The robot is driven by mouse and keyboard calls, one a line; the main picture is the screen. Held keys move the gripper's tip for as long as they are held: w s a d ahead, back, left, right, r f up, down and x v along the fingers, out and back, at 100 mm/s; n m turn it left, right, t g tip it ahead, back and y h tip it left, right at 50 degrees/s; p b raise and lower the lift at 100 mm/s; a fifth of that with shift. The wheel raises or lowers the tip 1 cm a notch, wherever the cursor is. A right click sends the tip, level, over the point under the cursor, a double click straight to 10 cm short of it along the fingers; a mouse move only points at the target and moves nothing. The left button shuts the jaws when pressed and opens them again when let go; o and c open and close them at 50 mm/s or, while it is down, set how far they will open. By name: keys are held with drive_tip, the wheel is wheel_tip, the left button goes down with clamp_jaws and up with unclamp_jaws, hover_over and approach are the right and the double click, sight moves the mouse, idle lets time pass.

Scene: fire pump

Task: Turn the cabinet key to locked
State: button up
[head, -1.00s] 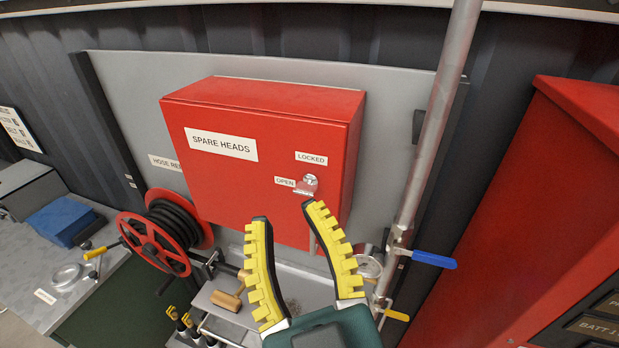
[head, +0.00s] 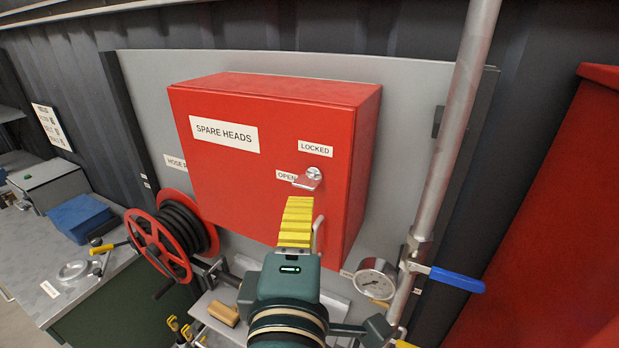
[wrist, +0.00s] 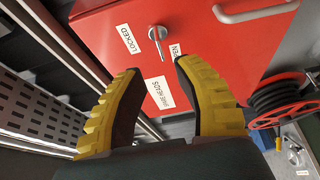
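The red cabinet (head: 265,205) has a silver key (head: 307,181) in a round lock on its door. The key's flat grip points down and left, by the OPEN label (head: 286,175). The LOCKED label (head: 315,149) is above the lock. My gripper (head: 299,203) is just below the key and seen edge-on, so one finger hides the other. In the wrist view my gripper (wrist: 156,66) is open and empty, with its yellow fingers well apart. There the key (wrist: 158,40) shows beyond the fingertips, roughly centred between them and apart from both.
A door handle (head: 318,236) is just right of my fingers. A grey vertical pipe (head: 455,130) with a blue valve lever (head: 457,280) and a gauge (head: 375,278) stands at right. A hose reel (head: 160,247) is at lower left. The space before the door is clear.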

sight(306, 189)
drive_tip(key=w, duration=0.3)
drive_tip(key=w+p, duration=0.1)
drive_tip(key=w, duration=0.2)
drive_tip(key=w+p, duration=0.1)
drive_tip(key=w, duration=0.3)
drive_tip(key=shift+d, duration=0.35)
drive_tip(key=shift+s, duration=0.1)
clamp_jaws()
